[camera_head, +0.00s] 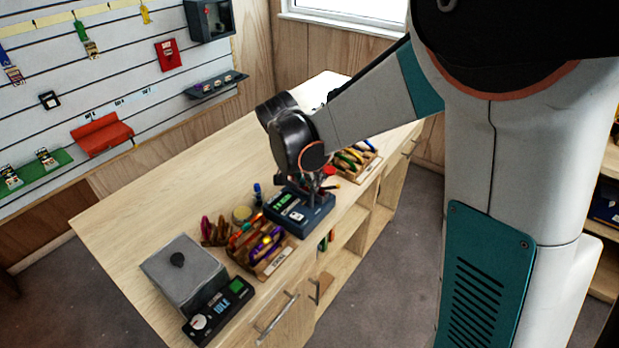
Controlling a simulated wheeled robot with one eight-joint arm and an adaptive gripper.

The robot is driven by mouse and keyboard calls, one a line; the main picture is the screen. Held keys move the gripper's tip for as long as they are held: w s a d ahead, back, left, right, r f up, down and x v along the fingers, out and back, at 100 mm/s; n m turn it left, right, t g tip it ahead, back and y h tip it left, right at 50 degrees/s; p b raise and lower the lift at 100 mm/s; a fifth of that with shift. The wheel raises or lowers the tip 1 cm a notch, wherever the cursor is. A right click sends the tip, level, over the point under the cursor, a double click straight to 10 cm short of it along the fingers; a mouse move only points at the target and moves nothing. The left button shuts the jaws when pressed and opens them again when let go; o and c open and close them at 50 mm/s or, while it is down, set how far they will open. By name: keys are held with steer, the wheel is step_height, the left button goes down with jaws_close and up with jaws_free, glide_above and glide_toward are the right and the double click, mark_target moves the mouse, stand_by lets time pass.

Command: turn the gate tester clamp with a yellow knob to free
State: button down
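A dark blue device with a green lit display (298,210) stands near the front edge of the wooden bench; it looks like the gate tester. My gripper (315,190) points down over its right rear part. My wrist and the fingers cover much of that part, so I cannot make out the clamp or its setting. A small yellow-orange bit (332,186) shows beside the fingertips; I cannot tell if it is the yellow knob. The fingers are too small and dark to tell whether they are open, shut, or touching anything.
A wooden tray of colourful carabiners (284,261) stands left of the device, another tray (371,166) to its right. A grey scale-like machine (184,274) with a black control box (218,311) stands at the bench's near left end. The bench top (190,195) behind is mostly clear.

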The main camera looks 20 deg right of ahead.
steer(key=c, duration=1.3)
jaws_free()
steer(key=shift+r, duration=0.1)
steer(key=v, duration=1.2)
steer(key=shift+d, duration=0.1)
steer(key=s+d+f+n+t+y+b, duration=0.2)
steer(key=s+n, duration=0.3)
steer(key=s, duration=0.5)
steer(key=s+d+f+n+t+y+b, duration=0.1)
steer(key=s+d+f+n+t+b, duration=0.1)
steer(key=s+n, duration=0.4)
steer(key=s+f+b, duration=0.1)
steer(key=s+f, duration=0.1)
steer(key=s, duration=0.2)
steer(key=shift+s+d+f+t+y+b, duration=0.2)
steer(key=shift+d+f+t+y+b, duration=0.1)
steer(key=shift+y+b, duration=0.1)
